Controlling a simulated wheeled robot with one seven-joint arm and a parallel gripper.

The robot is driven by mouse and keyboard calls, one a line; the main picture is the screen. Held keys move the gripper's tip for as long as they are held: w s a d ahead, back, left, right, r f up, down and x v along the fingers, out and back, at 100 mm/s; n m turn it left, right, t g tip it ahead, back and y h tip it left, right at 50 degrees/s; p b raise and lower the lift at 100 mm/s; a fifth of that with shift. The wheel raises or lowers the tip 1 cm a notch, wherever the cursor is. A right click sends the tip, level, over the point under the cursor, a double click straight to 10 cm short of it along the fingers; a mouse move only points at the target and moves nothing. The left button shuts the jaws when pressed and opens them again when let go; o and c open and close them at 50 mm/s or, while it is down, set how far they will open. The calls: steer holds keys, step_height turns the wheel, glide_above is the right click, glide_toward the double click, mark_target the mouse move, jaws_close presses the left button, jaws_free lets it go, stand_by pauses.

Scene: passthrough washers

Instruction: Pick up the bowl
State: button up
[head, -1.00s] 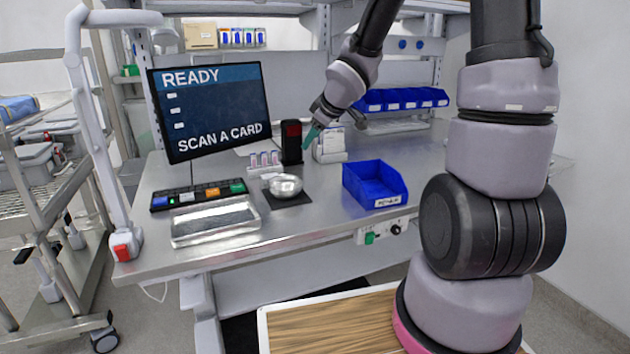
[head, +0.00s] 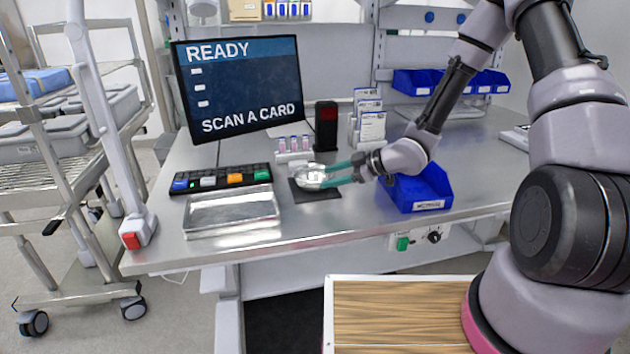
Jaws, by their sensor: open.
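The bowl (head: 310,177) is small, shiny and metallic. It sits on a dark square mat (head: 325,194) on the steel bench, in the middle of the head view. My gripper (head: 335,175) comes in from the right with its teal fingers pointing left. The fingers are spread, and their tips are at the bowl's right side, overlapping it in the picture. I cannot tell whether they touch it. The bowl's right edge is partly hidden by the fingers.
A steel tray (head: 232,214) and a keypad with coloured keys (head: 221,179) lie left of the bowl. Small vials (head: 293,145), a black reader (head: 326,127) and a card rack (head: 368,122) stand behind.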

mark_target(317, 183)
steer(key=shift+a+f, duration=0.2)
steer(key=shift+f, duration=0.4)
steer(key=shift+x, duration=3.55)
jaws_close()
